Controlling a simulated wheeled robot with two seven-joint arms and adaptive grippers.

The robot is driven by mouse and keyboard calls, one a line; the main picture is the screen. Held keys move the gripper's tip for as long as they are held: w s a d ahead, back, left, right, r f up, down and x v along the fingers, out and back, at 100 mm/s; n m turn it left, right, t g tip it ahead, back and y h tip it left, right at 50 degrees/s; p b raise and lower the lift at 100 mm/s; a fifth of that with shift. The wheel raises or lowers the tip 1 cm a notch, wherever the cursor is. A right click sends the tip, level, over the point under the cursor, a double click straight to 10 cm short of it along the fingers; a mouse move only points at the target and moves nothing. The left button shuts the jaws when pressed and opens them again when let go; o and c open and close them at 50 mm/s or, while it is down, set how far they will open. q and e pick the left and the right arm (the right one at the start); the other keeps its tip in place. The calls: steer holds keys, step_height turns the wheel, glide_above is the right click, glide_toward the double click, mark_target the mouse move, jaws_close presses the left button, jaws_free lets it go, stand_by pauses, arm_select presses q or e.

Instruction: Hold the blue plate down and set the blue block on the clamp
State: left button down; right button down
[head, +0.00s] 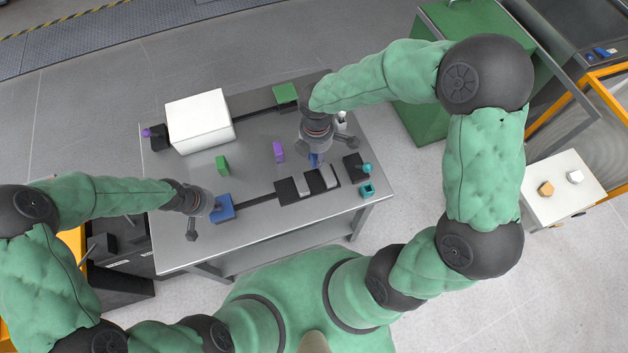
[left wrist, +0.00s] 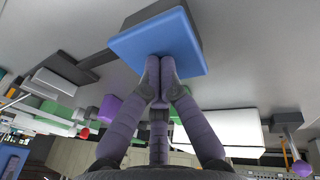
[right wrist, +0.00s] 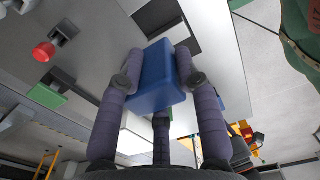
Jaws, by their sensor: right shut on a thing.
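The blue plate (head: 222,208) is at the near left of the metal table, on a dark block at the end of a dark rail. My left gripper (head: 207,211) is at its left side. In the left wrist view its fingertips (left wrist: 160,65) are together against the edge of the blue plate (left wrist: 155,40), with nothing visible between them. My right gripper (head: 315,150) is shut on the blue block (right wrist: 157,78), which shows between both fingers in the right wrist view. The block (head: 315,160) is behind the dark fixtures with pale plates (head: 290,190); which part is the clamp I cannot tell.
A white box (head: 200,120) stands at the back left of the table. A green block (head: 222,164) and a purple block (head: 278,150) stand mid-table. A teal knob (head: 367,169) and a teal hollow square (head: 368,190) are at the right. A green plate (head: 285,93) is at the back.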

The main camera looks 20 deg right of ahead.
steer(key=shift+f, duration=0.2)
steer(key=shift+f, duration=6.7)
steer(key=c, duration=0.8)
jaws_free()
steer(key=shift+r, duration=0.15)
steer(key=shift+r, duration=7.35)
